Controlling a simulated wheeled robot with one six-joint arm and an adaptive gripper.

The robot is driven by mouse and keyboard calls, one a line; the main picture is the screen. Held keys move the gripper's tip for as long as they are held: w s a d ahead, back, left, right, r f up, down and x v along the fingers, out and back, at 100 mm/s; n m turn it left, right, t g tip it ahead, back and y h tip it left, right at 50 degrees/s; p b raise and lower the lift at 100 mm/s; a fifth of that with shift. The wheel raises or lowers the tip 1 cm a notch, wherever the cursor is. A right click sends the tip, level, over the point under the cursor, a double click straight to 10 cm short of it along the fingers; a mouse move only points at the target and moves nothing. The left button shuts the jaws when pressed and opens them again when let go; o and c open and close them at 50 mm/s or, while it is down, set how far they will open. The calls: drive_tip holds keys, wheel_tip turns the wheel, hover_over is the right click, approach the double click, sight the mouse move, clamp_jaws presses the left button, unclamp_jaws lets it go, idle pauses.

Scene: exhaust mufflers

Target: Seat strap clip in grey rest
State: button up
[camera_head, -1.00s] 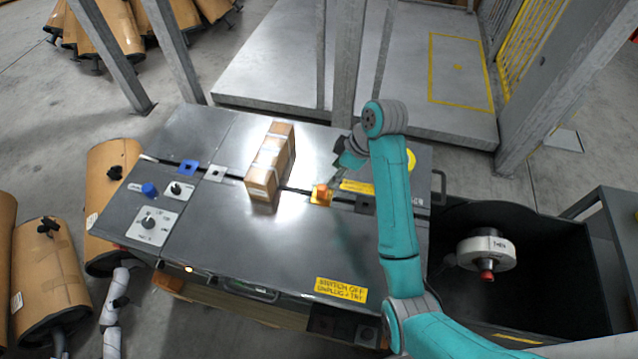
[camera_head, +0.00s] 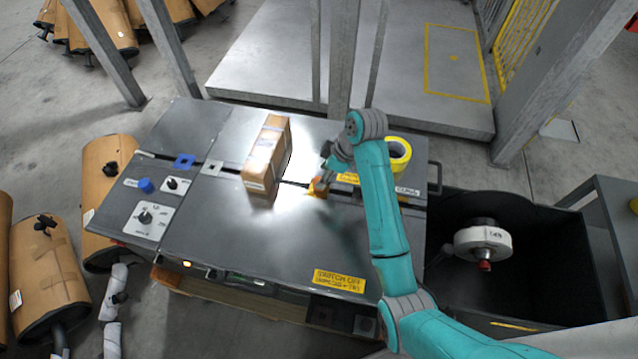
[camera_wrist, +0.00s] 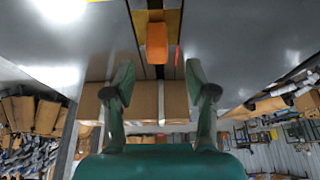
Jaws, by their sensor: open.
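An orange block (camera_head: 318,186), which I take to be the strap clip, stands on a yellow plate over the dark slot of the grey bench. In the wrist view the orange clip (camera_wrist: 156,42) is ahead of and between my fingers, apart from them. My gripper (camera_head: 326,174) is open and empty, just above and right of the clip; its fingers show in the wrist view (camera_wrist: 160,88). The grey rest (camera_head: 212,167), a light square with a dark centre, lies on the slot line left of the carton. It looks empty.
A tall brown carton (camera_head: 267,155) stands across the slot between clip and grey rest. A blue square rest (camera_head: 185,161) lies farther left, near a control panel (camera_head: 147,219). A yellow tape roll (camera_head: 398,153) is right of my arm.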

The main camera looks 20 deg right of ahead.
drive_tip(key=shift+d+x, duration=0.2)
drive_tip(key=shift+x, duration=2.45)
drive_tip(key=shift+w, duration=0.1)
clamp_jaws()
